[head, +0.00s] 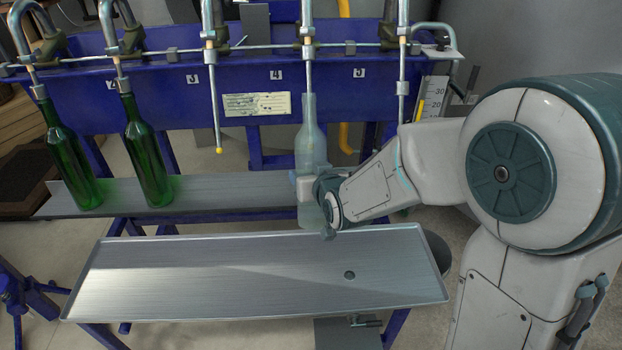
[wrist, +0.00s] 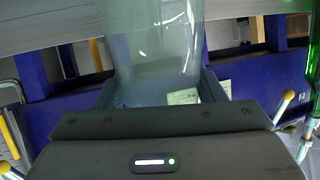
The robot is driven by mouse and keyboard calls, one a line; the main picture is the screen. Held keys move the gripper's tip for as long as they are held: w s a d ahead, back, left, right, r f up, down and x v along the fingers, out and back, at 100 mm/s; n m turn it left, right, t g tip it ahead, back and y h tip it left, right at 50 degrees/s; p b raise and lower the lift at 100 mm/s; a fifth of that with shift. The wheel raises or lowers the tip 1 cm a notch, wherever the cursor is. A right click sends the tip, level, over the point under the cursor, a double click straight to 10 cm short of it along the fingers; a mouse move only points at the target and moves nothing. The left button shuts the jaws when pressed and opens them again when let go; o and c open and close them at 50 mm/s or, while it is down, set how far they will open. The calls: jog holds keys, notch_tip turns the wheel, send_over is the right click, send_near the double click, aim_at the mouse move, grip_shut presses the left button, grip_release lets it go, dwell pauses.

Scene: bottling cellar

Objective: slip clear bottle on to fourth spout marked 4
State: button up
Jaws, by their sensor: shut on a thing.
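The clear bottle (head: 309,130) is upright, in front of the blue filler frame. My gripper (head: 308,185) is shut around its lower body. In the wrist view the clear bottle (wrist: 152,45) fills the space between the jaws (wrist: 155,95). The fourth spout (head: 308,72), right of the label 4 (head: 276,75), runs down to the bottle's mouth and lines up with its neck. The spout's tip does not show, so I cannot tell how far it is inside. The bottle's base shows lower than the front edge of the bottle shelf (head: 225,193).
Two green bottles (head: 149,160) (head: 70,155) hang on the left spouts, bases at the shelf. The third spout (head: 216,110) is bare with a yellow tip. An empty metal tray (head: 200,285) lies in front.

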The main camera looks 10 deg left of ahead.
aim_at(311, 148)
jog(key=shift+w+a+r+p, duration=0.1)
jog(key=shift+w+r+p, duration=0.3)
jog(key=shift+r, duration=0.55)
jog(key=shift+w+a+r+p, duration=0.1)
jog(key=shift+w+r+p, duration=0.35)
jog(key=shift+r, duration=0.5)
jog(key=shift+w+a+r+p, duration=0.1)
jog(key=shift+w+r+p, duration=0.3)
jog(key=shift+r, duration=0.55)
jog(key=shift+w+a+f+b, duration=0.1)
jog(key=shift+w+f+b, duration=0.25)
jog(key=shift+b, duration=0.55)
jog(key=shift+f, duration=0.2)
